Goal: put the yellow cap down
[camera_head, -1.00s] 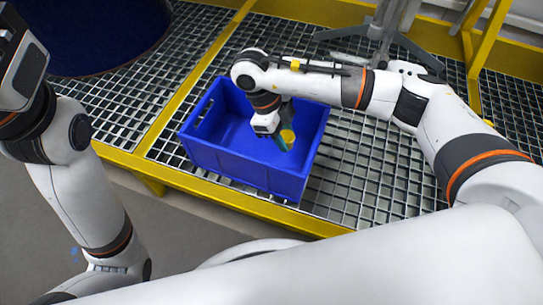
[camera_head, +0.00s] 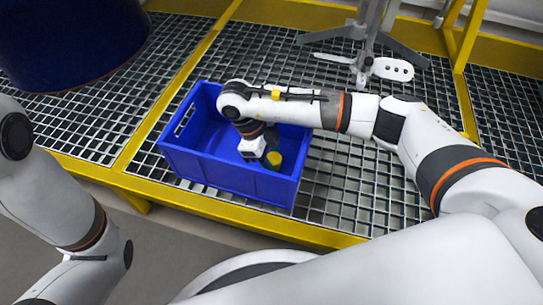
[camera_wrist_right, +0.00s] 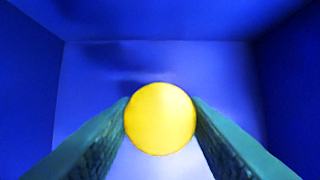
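The yellow cap (camera_head: 274,158) is inside the blue crate (camera_head: 222,178), near its right front part. My right gripper (camera_head: 270,155) reaches down into the crate from above. In the right wrist view, the round cap (camera_wrist_right: 160,118) sits between the two green fingers, which touch it on both sides, so the gripper (camera_wrist_right: 160,112) is shut on it. The crate's floor (camera_wrist_right: 160,62) shows behind the cap. I cannot tell whether the cap touches the floor. My left gripper is out of view; only part of the left arm shows at the left edge.
The crate stands on a metal grating (camera_head: 350,180) with a yellow frame (camera_head: 225,207). A dark blue drum (camera_head: 70,40) is at the upper left. A grey stand (camera_head: 368,45) with a white perforated plate (camera_head: 393,69) is behind. The crate is otherwise empty where visible.

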